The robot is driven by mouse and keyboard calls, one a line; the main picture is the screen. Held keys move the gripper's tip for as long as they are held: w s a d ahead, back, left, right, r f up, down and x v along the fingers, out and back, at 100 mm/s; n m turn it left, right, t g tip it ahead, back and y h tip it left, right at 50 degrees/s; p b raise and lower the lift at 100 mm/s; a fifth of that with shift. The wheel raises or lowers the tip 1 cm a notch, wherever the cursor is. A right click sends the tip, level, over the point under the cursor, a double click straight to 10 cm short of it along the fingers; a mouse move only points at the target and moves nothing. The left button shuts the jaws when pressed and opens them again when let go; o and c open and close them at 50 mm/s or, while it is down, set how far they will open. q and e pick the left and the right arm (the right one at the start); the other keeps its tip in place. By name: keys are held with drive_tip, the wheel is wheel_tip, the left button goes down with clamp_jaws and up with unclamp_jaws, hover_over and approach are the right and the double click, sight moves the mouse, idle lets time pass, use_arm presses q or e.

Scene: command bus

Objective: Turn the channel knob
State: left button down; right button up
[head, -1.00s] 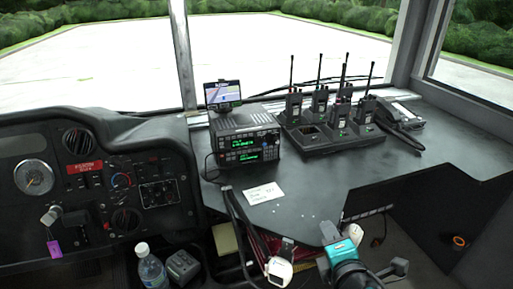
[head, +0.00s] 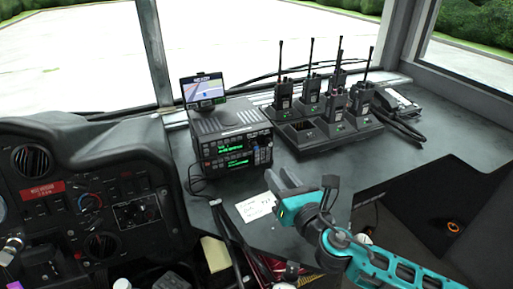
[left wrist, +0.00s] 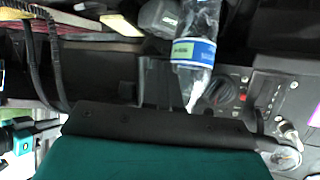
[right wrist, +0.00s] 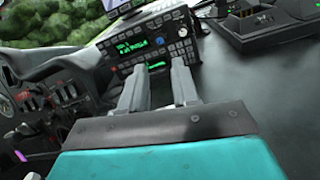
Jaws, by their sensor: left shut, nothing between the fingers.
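The black radio unit (head: 236,146) with green displays stands on the dash counter. In the left wrist view my left gripper (left wrist: 158,62) is shut and empty, low near a water bottle.
A small navigation screen (head: 203,89) stands behind the radio. A charger rack (head: 318,135) with several handheld radios is to the right. A white card (head: 256,207) lies before the radio. The water bottle (left wrist: 195,50) stands below the dash.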

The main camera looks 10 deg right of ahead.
sight(256, 148)
drive_tip(key=b+x, duration=0.1)
drive_tip(key=x, duration=1)
drive_tip(key=shift+w, duration=0.1)
clamp_jaws()
